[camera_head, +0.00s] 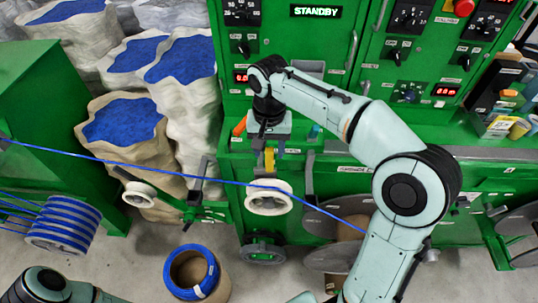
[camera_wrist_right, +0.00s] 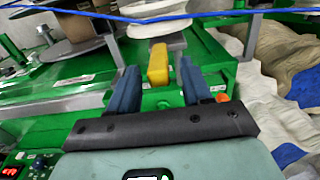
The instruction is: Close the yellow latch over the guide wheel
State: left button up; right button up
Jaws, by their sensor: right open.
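The yellow latch (camera_head: 270,157) shows as a small upright piece just above the white guide wheel (camera_head: 268,198) in the head view. The blue cable (camera_head: 225,182) runs across the guide wheel. My right gripper (camera_head: 268,142) is at the latch. In the right wrist view its two blue fingers (camera_wrist_right: 158,76) are apart, with the yellow latch (camera_wrist_right: 158,62) between their tips and a gap on both sides. The guide wheel (camera_wrist_right: 152,27) and cable (camera_wrist_right: 100,17) lie beyond the latch. My left gripper is out of view.
A second white wheel (camera_head: 140,195) sits to the left on a green bracket. The green machine (camera_head: 345,95) with its control panel stands behind. Blue-filled sacks (camera_head: 122,122) stand at the left. A blue cable coil (camera_head: 192,272) sits on the floor in front.

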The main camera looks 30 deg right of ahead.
aim_at(269, 172)
jog(key=shift+s+f, duration=0.25)
jog(key=shift+f, duration=0.95)
jog(key=shift+w+f, duration=0.15)
jog(key=shift+f, duration=0.25)
grip_shut()
